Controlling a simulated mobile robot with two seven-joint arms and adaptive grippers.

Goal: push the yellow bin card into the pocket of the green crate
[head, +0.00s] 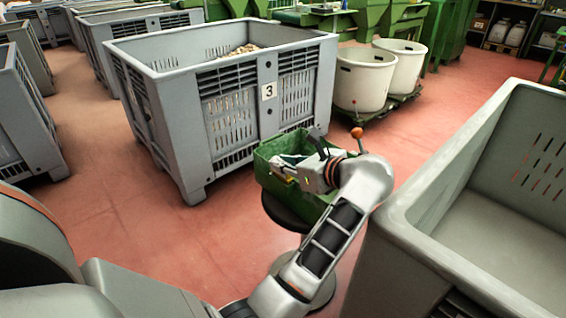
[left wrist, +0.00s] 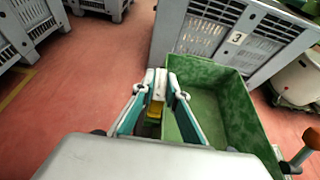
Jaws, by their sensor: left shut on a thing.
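The green crate (head: 262,172) stands open on a dark round stand in the middle of the head view. In the left wrist view the green crate (left wrist: 236,112) fills the right of centre, and its inside looks empty where I can see it. My left gripper (head: 290,170) is at the crate, over its near part. In the left wrist view my left gripper (left wrist: 157,84) is shut on the yellow bin card (left wrist: 154,112), beside the crate's left wall. The card shows only as a small patch between the fingers. The pocket is hidden. My right gripper is not in view.
A large grey bin (head: 190,105) marked 3 stands just behind the crate. Another grey bin (head: 420,225) is close on the right. Two white tubs (head: 362,82) stand beyond. An orange knob (head: 357,132) rises near the crate. Red floor (head: 130,235) is clear at left.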

